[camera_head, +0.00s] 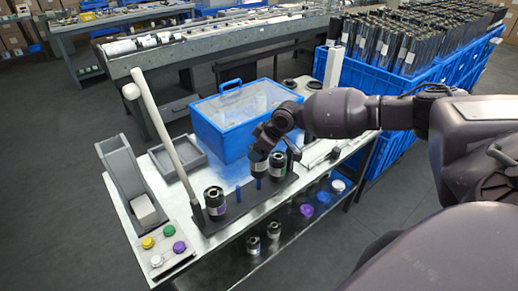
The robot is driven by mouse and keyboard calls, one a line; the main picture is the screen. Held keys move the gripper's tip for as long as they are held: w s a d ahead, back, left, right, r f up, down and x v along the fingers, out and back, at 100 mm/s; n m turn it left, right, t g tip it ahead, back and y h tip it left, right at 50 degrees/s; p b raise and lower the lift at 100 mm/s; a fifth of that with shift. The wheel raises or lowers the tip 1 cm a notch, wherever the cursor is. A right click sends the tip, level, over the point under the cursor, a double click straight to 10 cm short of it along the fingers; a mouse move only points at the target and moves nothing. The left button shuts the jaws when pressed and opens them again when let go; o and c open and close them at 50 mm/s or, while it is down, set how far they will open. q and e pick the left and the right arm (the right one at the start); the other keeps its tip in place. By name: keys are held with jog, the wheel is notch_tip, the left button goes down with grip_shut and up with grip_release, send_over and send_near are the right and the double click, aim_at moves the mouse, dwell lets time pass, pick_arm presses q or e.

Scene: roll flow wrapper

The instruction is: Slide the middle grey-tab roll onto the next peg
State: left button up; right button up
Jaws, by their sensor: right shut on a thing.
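A black base (228,217) on the metal table carries a row of blue pegs. One black roll (215,203) with a pale label stands at the row's near left end. A bare blue peg (238,194) shows to its right, and another blue peg (258,183) shows farther along. My right gripper (275,156) reaches down over the row's far part. It is shut on a black roll (277,167) with a greenish label, upright between its fingers. Whether this roll touches the base, and its tab colour, I cannot tell. My left gripper is out of view.
A blue-framed clear box (240,115) stands behind the row. A white-tipped lever (163,133) slants up at the left. A grey chute (125,172) and a panel of coloured buttons (164,246) are left. More rolls (253,245) sit on the lower shelf.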

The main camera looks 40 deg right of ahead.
jog(key=shift+f, duration=0.1)
jog(key=shift+f, duration=0.4)
jog(key=shift+f+b, duration=0.5)
jog(key=shift+f, duration=0.2)
jog(key=shift+f, duration=0.65)
jog(key=shift+f+b, duration=0.6)
jog(key=shift+f, duration=0.25)
dwell(0.4)
jog(key=o, duration=1.3)
jog(key=shift+o, duration=1.2)
